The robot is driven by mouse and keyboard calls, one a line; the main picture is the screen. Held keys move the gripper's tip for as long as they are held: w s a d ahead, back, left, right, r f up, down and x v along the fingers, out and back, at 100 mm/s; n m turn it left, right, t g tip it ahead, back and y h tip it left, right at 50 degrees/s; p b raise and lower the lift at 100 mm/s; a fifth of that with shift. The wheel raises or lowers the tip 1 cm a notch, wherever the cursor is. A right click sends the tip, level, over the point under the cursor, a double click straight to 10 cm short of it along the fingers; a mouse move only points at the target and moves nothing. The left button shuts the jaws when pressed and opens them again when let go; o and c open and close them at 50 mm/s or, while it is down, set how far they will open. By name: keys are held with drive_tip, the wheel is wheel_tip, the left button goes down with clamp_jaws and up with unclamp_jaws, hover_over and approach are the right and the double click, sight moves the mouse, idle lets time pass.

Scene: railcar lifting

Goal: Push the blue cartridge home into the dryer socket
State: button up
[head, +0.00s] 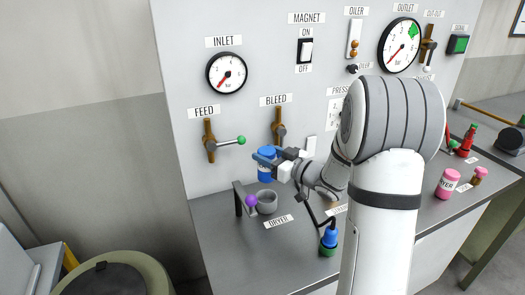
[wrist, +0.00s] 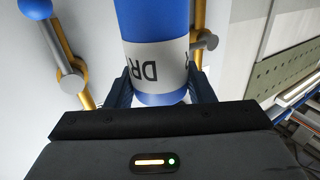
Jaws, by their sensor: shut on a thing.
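The blue cartridge (head: 265,169) with a white label band is held by my gripper (head: 272,162) in the head view. In the wrist view the cartridge (wrist: 155,60) stands between the two dark fingers, its label partly reading "DR". The dryer socket (head: 266,203), a grey round cup, is on the grey bench just below the cartridge, behind the DRYER label (head: 278,222). The cartridge appears above the socket and apart from it. A dark bracket with a purple knob (head: 250,200) stands beside the socket at its left.
The panel behind carries the FEED valve with a green knob (head: 240,140) and the BLEED valve (head: 280,128). My arm hides part of the panel and bench.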

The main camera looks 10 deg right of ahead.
sight(268, 174)
drive_tip(key=shift+a, duration=0.1)
drive_tip(key=shift+s, duration=0.1)
drive_tip(key=shift+s+f+b, duration=0.1)
drive_tip(key=shift+f+b, duration=0.4)
drive_tip(key=shift+b, duration=0.05)
drive_tip(key=shift+f+b, duration=1.95)
drive_tip(key=shift+f, duration=0.45)
drive_tip(key=shift+f+b, duration=0.2)
drive_tip(key=shift+b, duration=0.25)
drive_tip(key=shift+f+b, duration=0.3)
drive_tip(key=shift+f+b, duration=1.45)
drive_tip(key=shift+f, duration=0.35)
